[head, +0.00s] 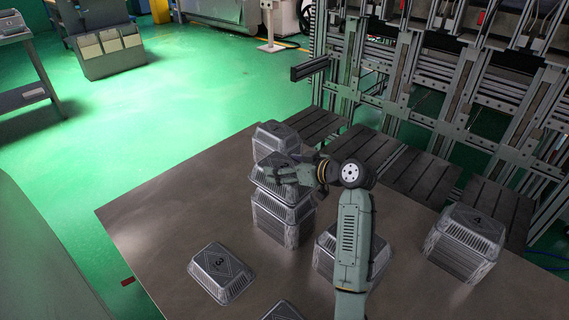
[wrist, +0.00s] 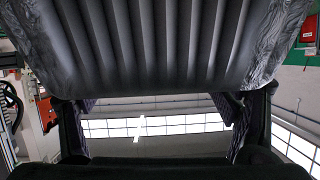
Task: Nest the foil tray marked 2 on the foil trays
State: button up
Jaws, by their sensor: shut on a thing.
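My gripper (head: 296,174) is shut on a silvery foil tray (head: 266,182), at the left end of my arm. The tray is upside down and slightly tilted, directly over a tall stack of foil trays (head: 283,222). Whether it touches the stack's top is hard to tell. Its number is mostly covered by the gripper and not readable. In the wrist view the held tray's ribbed wall (wrist: 150,45) fills the top, above my dark gripper fingers (wrist: 158,125).
Another stack (head: 272,138) stands just behind. A tray marked 3 (head: 221,272) lies front left, and part of another tray (head: 283,312) shows at the bottom edge. A stack (head: 325,258) is half hidden by my arm. A stack marked 4 (head: 466,242) stands right. The table's left is clear.

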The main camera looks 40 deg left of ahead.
jog(key=shift+f+b, duration=2.8)
jog(key=shift+f, duration=1.5)
jog(key=o, duration=0.9)
jog(key=shift+o, duration=0.2)
notch_tip(320, 180, up, 10)
jog(key=shift+r, duration=0.1)
